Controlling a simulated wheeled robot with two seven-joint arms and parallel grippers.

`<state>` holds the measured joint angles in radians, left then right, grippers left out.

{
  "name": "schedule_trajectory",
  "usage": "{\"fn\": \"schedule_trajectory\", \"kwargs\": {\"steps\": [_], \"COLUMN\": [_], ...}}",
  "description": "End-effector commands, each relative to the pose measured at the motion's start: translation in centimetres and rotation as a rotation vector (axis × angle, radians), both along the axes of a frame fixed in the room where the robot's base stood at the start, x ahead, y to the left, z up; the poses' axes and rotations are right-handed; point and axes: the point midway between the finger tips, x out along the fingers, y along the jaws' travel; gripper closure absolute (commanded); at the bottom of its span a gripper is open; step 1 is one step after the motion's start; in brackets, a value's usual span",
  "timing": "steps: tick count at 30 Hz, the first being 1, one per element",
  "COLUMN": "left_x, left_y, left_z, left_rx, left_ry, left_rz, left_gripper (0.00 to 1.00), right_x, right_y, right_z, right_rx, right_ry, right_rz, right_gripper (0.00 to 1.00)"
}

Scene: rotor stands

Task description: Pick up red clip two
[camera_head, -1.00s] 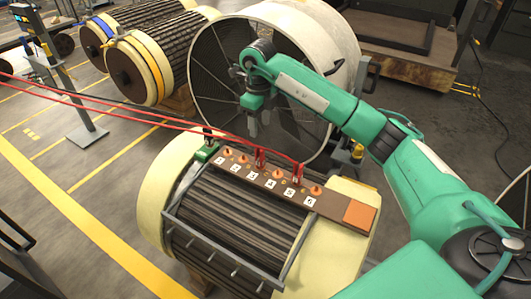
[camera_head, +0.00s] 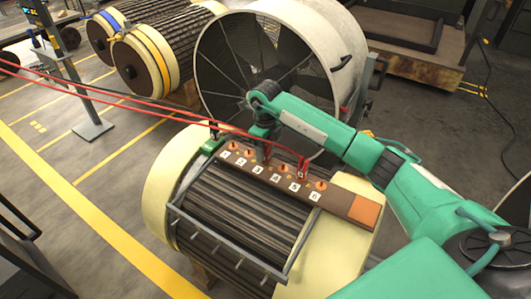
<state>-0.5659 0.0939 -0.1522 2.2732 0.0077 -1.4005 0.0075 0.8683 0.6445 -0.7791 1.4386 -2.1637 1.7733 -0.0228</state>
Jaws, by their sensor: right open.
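A brown numbered strip (camera_head: 335,204) lies across the top of the rotor. A red clip (camera_head: 303,164) stands upright on it, right of my gripper, with a red cable attached. Another red clip (camera_head: 270,151) is mostly hidden at my right gripper (camera_head: 262,157). I cannot tell from any marking which is clip two. My right gripper is open and has its fingers low over the strip, at the hidden clip; whether they touch it is unclear. My left gripper is not in view.
Red cables (camera_head: 120,95) run in from the left to the clips. A green clamp (camera_head: 212,145) sits at the strip's left end. Orange knobs (camera_head: 320,184) line the strip. A large fan drum (camera_head: 345,50) stands close behind my right arm.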

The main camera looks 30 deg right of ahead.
Motion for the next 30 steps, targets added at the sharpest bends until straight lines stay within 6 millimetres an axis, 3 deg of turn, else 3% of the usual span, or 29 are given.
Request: {"fn": "schedule_trajectory", "kwargs": {"steps": [5, 13, 23, 30], "left_x": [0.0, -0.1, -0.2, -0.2], "left_y": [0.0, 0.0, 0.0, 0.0], "left_z": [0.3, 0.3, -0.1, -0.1], "left_rx": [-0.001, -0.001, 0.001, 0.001], "left_ry": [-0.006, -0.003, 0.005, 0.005], "left_rz": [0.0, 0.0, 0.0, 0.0], "left_gripper": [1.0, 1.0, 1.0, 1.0], "right_x": [0.0, 0.0, 0.1, 0.1], "right_y": [0.0, 0.0, 0.0, -0.1], "right_z": [0.0, 0.0, 0.3, 2.8], "right_rx": [0.0, 0.0, 0.0, -0.001], "right_ry": [-0.001, -0.001, -0.002, -0.005], "right_rz": [0.0, 0.0, 0.0, 0.0], "right_gripper": [0.5, 0.99, 1.0, 1.0]}}
